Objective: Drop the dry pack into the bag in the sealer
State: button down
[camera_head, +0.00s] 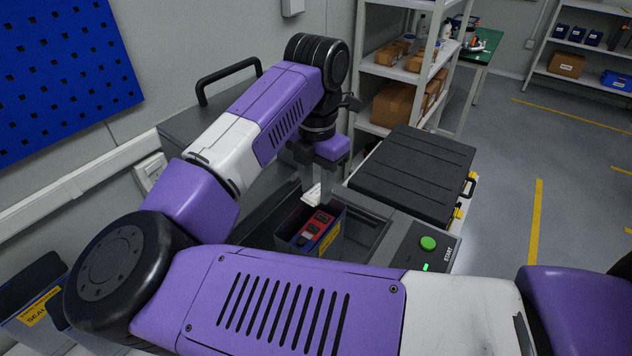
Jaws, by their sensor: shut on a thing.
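My gripper (316,184) points down near the middle of the view and is shut on a small white pack (311,194), likely the dry pack. The pack is partly hidden by the fingers. It appears just above and behind the open bag (329,242), a dark box-like pouch with a yellow label on its front. The exact height of the pack above the bag cannot be told. A red and dark blue actuator (318,224) stands inside the bag. The bag sits in the recess of the grey sealer (371,213), whose panel has a lit green START button (428,243).
The sealer's raised part with a black handle (228,76) stands behind my arm. A closed black case (413,170) lies to the right. A dark container (32,300) with a yellow label is at the lower left. A shelf (405,70) with cardboard boxes stands behind.

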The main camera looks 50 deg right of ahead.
aim_at(317, 192)
jog(key=shift+f+b, duration=0.6)
jog(key=shift+f, duration=1.85)
jog(key=c, duration=0.9)
grip_release()
jog(key=shift+r+b, duration=0.7)
jog(key=shift+r, duration=3.25)
